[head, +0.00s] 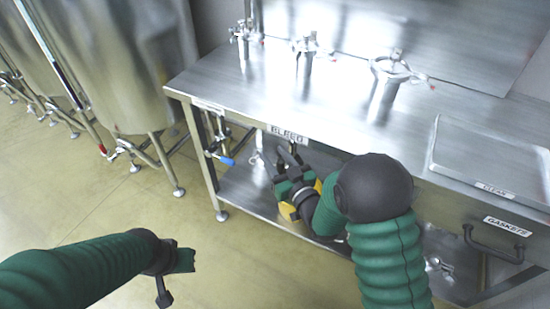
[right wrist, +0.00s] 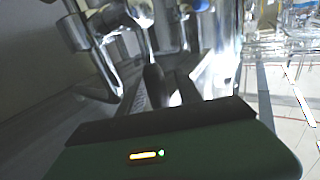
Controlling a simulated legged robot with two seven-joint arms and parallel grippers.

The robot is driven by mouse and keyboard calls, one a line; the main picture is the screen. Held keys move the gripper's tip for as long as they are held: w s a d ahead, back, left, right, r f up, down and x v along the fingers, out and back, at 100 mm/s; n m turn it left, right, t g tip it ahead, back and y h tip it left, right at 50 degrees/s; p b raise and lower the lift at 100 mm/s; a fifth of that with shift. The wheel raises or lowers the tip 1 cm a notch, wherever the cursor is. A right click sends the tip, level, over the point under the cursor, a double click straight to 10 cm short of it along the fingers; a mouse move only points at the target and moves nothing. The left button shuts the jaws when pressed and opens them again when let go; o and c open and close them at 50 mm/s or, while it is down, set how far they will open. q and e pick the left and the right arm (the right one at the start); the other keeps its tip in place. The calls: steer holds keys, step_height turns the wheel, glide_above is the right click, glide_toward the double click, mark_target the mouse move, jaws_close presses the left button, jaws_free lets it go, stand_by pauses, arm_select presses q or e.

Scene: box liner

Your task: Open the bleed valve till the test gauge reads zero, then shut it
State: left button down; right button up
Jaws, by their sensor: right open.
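A white label reading BLEED (head: 288,135) is on the front edge of the steel bench. My right gripper (head: 273,159) is open below this label, its fingers apart under the bench. In the right wrist view, a dark handle (right wrist: 154,85) on a metal stem stands just beyond the gripper's green housing, beside steel pipework (right wrist: 95,50). Whether the fingers touch the handle cannot be told. A blue-handled valve (head: 222,159) hangs at the bench's left end. My left gripper (head: 174,277) hangs over the floor, clear of everything; its jaws are unclear. I can make out no gauge dial.
Three clamped steel fittings stand on the bench top (head: 225,85), one of them near its middle (head: 304,62). A tray marked CLEAN (head: 480,150) and a GASKETS drawer (head: 490,232) are at right. Steel tanks (head: 120,60) stand at left. The floor in front is free.

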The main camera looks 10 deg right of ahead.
steer(key=shift+c, duration=0.4)
jaws_close()
stand_by(1.0)
